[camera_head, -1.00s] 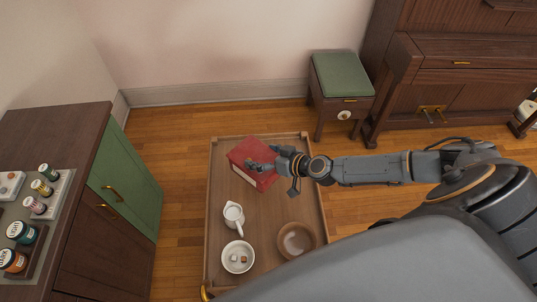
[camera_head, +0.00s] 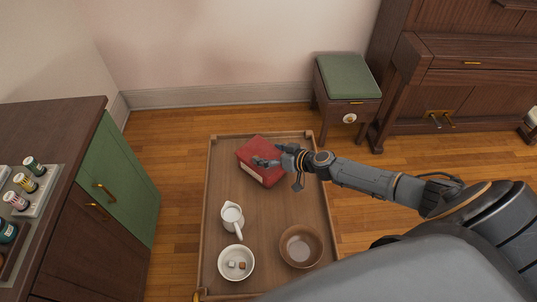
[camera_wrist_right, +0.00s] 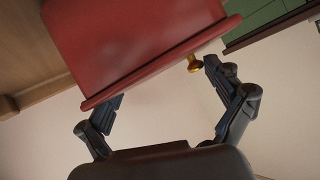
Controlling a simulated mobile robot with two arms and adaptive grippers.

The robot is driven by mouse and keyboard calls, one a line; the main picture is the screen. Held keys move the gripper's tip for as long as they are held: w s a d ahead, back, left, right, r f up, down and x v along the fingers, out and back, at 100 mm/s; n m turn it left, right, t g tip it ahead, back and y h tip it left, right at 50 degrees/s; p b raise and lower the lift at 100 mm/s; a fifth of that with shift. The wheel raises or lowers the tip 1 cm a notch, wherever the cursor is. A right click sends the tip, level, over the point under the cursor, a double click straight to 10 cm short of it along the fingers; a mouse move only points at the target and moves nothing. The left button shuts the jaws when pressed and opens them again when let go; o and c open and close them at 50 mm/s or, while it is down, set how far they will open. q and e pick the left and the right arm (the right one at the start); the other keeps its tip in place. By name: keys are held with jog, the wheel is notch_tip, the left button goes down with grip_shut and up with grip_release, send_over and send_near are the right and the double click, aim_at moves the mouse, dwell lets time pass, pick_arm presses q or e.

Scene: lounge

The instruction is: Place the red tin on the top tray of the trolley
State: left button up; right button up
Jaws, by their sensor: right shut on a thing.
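The red tin (camera_head: 257,150) is a box-like tin with a pale side, at the far end of the trolley's wooden top tray (camera_head: 222,190). My right gripper (camera_head: 267,163) is shut on it from the right. In the right wrist view the red tin (camera_wrist_right: 130,35) fills the upper middle, between the two dark fingers (camera_wrist_right: 160,95). Whether its underside touches the tray is hidden. My left gripper is not in view.
On the tray stand a white jug (camera_head: 231,216), a white bowl with small cubes (camera_head: 236,274) and a brown bowl (camera_head: 300,246). A cabinet (camera_head: 128,185) with several jars is at left. A green-topped stool (camera_head: 346,78) and a piano (camera_head: 455,75) are behind.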

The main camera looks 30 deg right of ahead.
jog(key=shift+f, duration=0.15)
jog(key=o, duration=1.5)
jog(key=shift+r, duration=0.35)
jog(key=b+v, duration=0.1)
jog(key=v, duration=1.1)
jog(key=shift+b, duration=0.4)
jog(key=shift+f, duration=0.1)
